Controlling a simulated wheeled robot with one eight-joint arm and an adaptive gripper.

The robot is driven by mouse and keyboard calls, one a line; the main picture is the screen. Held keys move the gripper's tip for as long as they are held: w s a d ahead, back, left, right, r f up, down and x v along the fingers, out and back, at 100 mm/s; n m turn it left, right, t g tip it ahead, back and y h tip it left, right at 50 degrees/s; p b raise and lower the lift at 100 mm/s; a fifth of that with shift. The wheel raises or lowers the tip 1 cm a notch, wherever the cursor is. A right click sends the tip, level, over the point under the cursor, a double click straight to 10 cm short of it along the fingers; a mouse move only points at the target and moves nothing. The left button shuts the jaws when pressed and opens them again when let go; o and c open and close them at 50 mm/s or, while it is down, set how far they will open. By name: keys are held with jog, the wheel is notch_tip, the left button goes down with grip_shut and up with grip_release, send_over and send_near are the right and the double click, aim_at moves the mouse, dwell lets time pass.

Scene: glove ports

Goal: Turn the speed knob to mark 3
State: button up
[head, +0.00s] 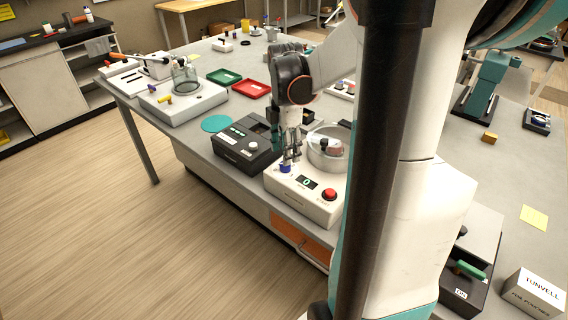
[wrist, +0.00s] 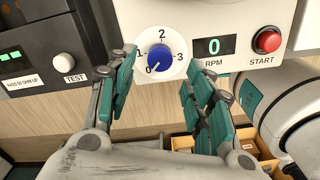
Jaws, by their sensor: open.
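The speed knob (wrist: 159,57) is blue and round on a white dial marked 0 to 3. Its white pointer line is directed to the lower left, at the 0 mark. The knob also shows in the head view (head: 285,168) at the front left of a white machine (head: 300,202). The RPM display (wrist: 214,46) reads 0. My gripper (wrist: 158,72) is open, with one finger on each side of the knob in the picture; contact with the knob is not visible. In the head view my gripper (head: 290,156) is just above the knob.
A red START button (wrist: 267,40) sits right of the display. A dark box with a TEST button (wrist: 64,63) stands close on the left. A metal bowl (head: 328,150) is on the machine behind my gripper. Red (head: 251,88) and green (head: 224,76) trays lie farther back.

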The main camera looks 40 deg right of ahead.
jog(key=shift+f+b, duration=0.6)
jog(key=shift+f, duration=1.65)
jog(key=c, duration=1.1)
